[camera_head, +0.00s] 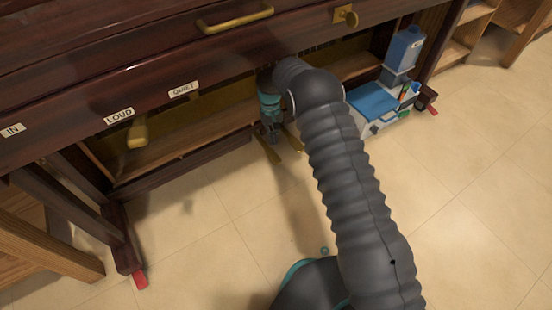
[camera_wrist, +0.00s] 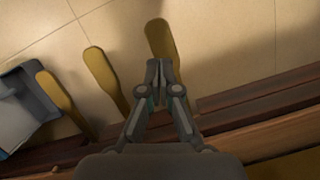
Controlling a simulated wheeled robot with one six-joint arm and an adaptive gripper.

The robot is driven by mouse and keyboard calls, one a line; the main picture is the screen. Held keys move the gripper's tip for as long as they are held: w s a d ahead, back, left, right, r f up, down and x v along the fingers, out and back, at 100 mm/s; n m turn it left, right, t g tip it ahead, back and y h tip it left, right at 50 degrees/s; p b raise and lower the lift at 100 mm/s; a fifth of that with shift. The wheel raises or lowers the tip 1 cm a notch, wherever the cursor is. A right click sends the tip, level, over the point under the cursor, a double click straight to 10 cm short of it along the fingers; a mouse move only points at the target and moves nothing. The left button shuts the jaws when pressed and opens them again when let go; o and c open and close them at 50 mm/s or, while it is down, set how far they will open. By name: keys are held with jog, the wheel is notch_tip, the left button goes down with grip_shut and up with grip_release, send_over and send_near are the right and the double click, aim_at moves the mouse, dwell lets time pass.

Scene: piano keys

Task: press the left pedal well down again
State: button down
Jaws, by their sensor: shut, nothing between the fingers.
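Three brass pedals stick out from the dark wooden base. In the wrist view, the left pedal (camera_wrist: 160,38) is at the right of the row, since this view is turned around. The middle pedal (camera_wrist: 105,78) and right pedal (camera_wrist: 57,97) lie left of it. My gripper (camera_wrist: 158,64) is shut and empty, its tips over the left pedal. I cannot tell whether they touch it. In the head view, the gripper (camera_head: 271,137) points down at the left pedal (camera_head: 267,152), with the middle pedal (camera_head: 292,138) beside it. My arm hides the right pedal there.
A blue and grey caddy with a blue lid (camera_head: 374,100) and a bottle (camera_head: 405,48) stands right of the pedals. A brass knob (camera_head: 137,132) hangs under the LOUD label (camera_head: 119,116). The cabinet edge overhangs the pedals. The tiled floor (camera_head: 210,235) in front is mostly clear.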

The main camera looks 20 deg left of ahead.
aim_at(275, 158)
jog(key=shift+b+x, duration=0.65)
jog(key=shift+x, duration=2.8)
jog(key=shift+d, duration=0.1)
